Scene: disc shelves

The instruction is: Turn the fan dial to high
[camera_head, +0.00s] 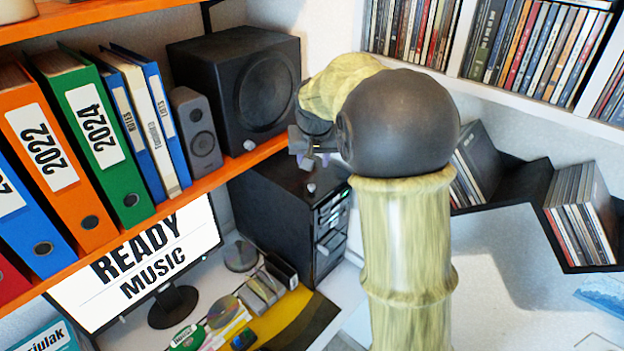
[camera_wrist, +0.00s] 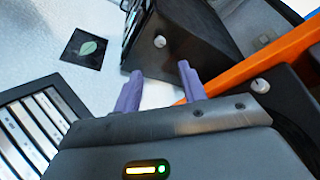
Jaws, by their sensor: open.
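A small pale round knob (camera_head: 311,187), which looks like the fan dial, sits on the dark computer tower (camera_head: 270,200). It also shows in the wrist view (camera_wrist: 160,41), on the dark case beyond my fingertips. Its setting is too small to read. My gripper (camera_head: 316,159) is in front of the tower, a little above the knob in the head view. In the wrist view its two purple fingers (camera_wrist: 160,72) are apart with nothing between them. The knob appears beyond the gap between the fingers, not touched. My arm's round dark joint hides part of the area behind.
A black speaker (camera_head: 235,85) with a similar pale knob (camera_wrist: 260,86) stands on the orange shelf (camera_head: 240,165), close to my gripper. Binders and a monitor (camera_head: 140,260) are at left. Disc racks (camera_head: 580,215) are at right. Loose discs lie on the desk below.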

